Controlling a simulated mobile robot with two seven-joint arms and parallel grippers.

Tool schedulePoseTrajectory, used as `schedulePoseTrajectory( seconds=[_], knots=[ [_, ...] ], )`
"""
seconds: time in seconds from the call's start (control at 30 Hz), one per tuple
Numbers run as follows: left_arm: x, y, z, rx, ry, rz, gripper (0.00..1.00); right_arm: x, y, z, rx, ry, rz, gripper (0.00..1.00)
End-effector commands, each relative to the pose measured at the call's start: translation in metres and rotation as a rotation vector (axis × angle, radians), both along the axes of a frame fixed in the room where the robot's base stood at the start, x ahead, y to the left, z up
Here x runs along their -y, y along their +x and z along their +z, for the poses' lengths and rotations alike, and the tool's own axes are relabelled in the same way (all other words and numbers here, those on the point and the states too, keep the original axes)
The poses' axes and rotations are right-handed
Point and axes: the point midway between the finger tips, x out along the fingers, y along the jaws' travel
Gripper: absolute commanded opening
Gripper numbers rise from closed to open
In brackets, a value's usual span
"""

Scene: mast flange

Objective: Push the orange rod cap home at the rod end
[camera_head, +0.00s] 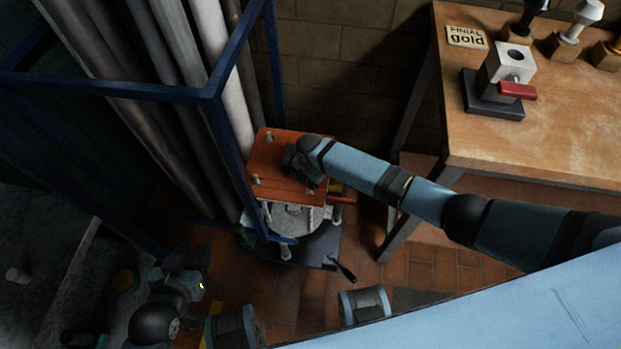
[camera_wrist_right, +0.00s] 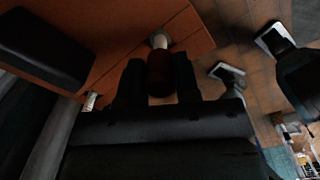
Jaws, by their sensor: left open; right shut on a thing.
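My right gripper (camera_wrist_right: 159,78) is shut on a dark reddish-orange cylinder, which looks like the rod cap (camera_wrist_right: 160,76). A pale rod end (camera_wrist_right: 158,40) at the plate's edge is directly in line with the cap; I cannot tell how far the cap sits on it. In the head view my right gripper (camera_head: 303,166) is over the orange flange plate (camera_head: 270,158) and hides the cap. The plate also shows in the wrist view (camera_wrist_right: 125,52). My left gripper (camera_head: 200,275) is open and low at the lower left, away from the plate.
A blue frame (camera_head: 212,100) with tall pipes stands left of the plate. A wooden bench (camera_head: 560,130) at the right holds a white block clamp (camera_head: 507,65) with a red handle and a "FINIAL gold" sign (camera_head: 466,37). A dark base plate (camera_head: 310,248) lies below on the tiles.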

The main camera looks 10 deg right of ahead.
Motion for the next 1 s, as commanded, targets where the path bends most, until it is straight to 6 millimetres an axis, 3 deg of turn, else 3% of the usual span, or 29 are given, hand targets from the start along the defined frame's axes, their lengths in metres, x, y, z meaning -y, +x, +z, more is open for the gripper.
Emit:
schedulePoseTrajectory(
  seconds=[0.6,0.63,0.73,1.0],
  knots=[
    [0.000,0.000,-0.011,0.001,0.000,0.000,0.43,0.000,0.000,-0.016,0.000,0.000,0.000,0.07],
    [0.000,0.000,-0.010,0.000,0.000,0.000,0.43,0.000,0.000,-0.015,0.001,0.001,0.000,0.37],
    [0.000,0.000,-0.010,0.000,0.000,0.000,0.43,0.000,0.000,-0.015,0.001,0.001,0.000,0.60],
    [0.000,0.000,-0.010,0.000,0.000,0.000,0.43,0.000,0.000,-0.015,0.000,0.000,0.000,0.60]
  ],
)
